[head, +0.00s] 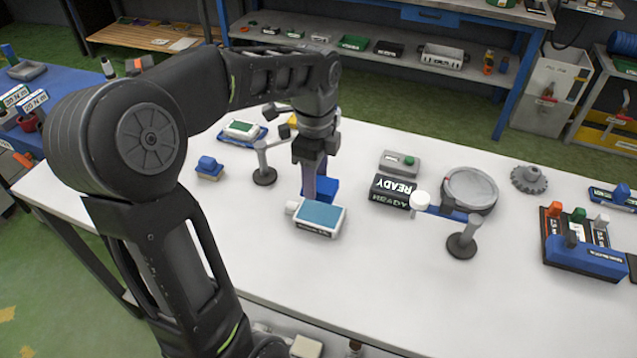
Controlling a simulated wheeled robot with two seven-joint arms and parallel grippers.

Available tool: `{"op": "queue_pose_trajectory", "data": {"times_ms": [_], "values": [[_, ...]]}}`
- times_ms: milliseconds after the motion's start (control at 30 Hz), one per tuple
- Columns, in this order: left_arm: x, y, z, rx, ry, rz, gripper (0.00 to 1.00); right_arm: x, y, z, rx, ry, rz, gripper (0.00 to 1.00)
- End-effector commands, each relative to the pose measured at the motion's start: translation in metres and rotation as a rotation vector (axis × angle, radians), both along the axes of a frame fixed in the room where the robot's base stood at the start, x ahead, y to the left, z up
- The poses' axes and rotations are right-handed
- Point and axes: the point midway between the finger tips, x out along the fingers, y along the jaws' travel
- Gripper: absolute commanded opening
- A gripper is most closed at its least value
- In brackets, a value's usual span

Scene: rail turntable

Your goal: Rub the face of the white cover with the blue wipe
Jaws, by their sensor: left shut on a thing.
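My left gripper (309,190) points straight down over the middle of the white table. It is shut on a blue thing (325,188), which looks like the blue wipe; the fingers hide part of it. Just in front of it lies a white case with a teal face (320,216), a dark lettered front edge and a white knob at its left. This may be the white cover; I cannot tell for sure. From this angle I cannot tell whether the blue thing touches it. My right gripper is not in view.
Grey posts stand left (265,176) and right (461,245) of the gripper. A black READY sign (391,189), a round grey turntable (470,189), a gear (529,179) and a blue rack (585,257) stand to the right. The table's front middle is clear.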

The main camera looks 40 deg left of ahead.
Motion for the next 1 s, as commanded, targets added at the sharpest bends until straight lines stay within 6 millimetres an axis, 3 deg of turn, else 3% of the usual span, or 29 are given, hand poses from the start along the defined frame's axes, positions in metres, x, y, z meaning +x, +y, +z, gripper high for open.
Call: {"op": "queue_pose_trajectory", "data": {"times_ms": [367,1000], "values": [[0.0,0.0,0.0,0.0,0.0,0.0,0.14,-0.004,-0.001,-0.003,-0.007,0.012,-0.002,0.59],[0.0,0.0,-0.059,0.0,0.001,0.0,0.14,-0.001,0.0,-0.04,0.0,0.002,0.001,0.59]]}}
